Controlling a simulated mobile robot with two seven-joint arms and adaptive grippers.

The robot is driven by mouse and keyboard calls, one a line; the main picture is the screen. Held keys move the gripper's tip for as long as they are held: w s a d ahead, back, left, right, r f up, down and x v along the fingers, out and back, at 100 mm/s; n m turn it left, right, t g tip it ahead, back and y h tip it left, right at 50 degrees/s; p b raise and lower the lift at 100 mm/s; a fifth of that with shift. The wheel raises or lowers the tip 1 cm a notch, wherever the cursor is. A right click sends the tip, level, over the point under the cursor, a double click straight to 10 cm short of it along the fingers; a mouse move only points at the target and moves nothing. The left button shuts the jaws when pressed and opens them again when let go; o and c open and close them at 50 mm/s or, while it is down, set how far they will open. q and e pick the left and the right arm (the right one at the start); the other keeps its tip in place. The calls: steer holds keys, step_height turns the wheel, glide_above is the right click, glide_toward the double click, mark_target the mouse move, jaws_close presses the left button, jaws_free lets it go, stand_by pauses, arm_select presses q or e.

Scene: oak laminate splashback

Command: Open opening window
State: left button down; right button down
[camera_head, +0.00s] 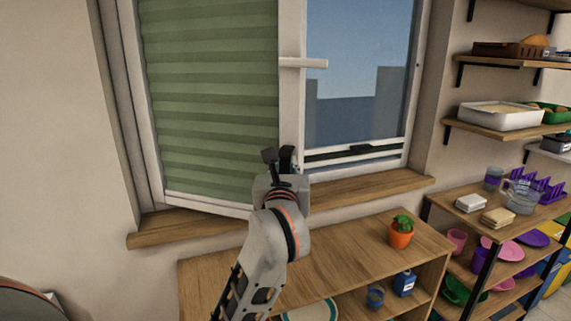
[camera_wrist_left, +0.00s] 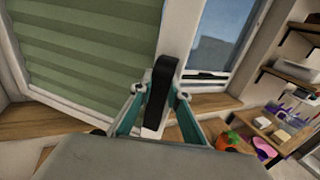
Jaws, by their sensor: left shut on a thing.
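The window's left sash (camera_head: 290,105) has a white frame and a green pleated blind (camera_head: 210,95). It stands swung out a little, its lower edge over the wooden sill. A pale handle (camera_head: 303,63) points right from its free side and looks turned level. My left gripper (camera_head: 279,158) is at the low part of that free side, well below the handle, shut on the sash edge. My right gripper is not in view.
The wooden sill (camera_head: 185,229) runs under the window. Below it a low cabinet (camera_head: 330,248) carries an orange potted plant (camera_head: 401,236). Shelves (camera_head: 520,125) with dishes and trays stand at the right. The wall left of the window is bare.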

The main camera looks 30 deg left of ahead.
arm_select(q)
steer(key=c, duration=1.9)
jaws_free()
steer(key=v, duration=0.7)
steer(key=shift+s+d, duration=0.15)
steer(key=shift+s, duration=0.1)
